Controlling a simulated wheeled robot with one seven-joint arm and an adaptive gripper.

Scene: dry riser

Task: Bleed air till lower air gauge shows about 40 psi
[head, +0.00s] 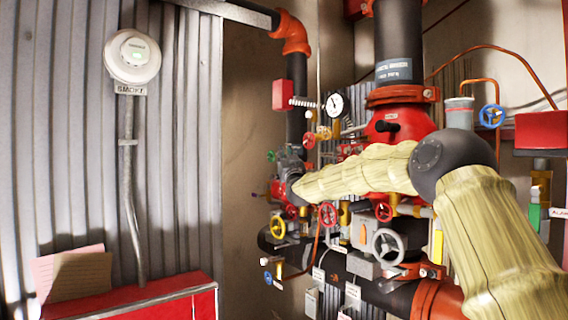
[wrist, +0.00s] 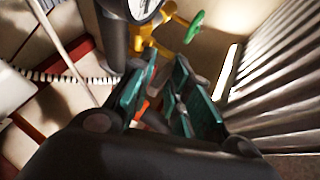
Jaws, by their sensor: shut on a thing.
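In the head view my gripper (head: 287,165) is at the valve cluster left of the large red riser valve, partly hidden by my arm. In the wrist view the teal-padded fingers (wrist: 160,88) are close together on a small part, mostly hidden between them; a bit of orange shows there. A white-faced gauge (wrist: 145,7) is cut off by the top edge, and its reading cannot be told. A yellow valve with a green handle (wrist: 195,26) stands beyond the fingers, apart from them. In the head view another white dial gauge (head: 335,104) sits above; its reading is too small.
A corrugated wall (head: 72,160) and a red box (head: 150,300) are at left. The plain wall between is clear.

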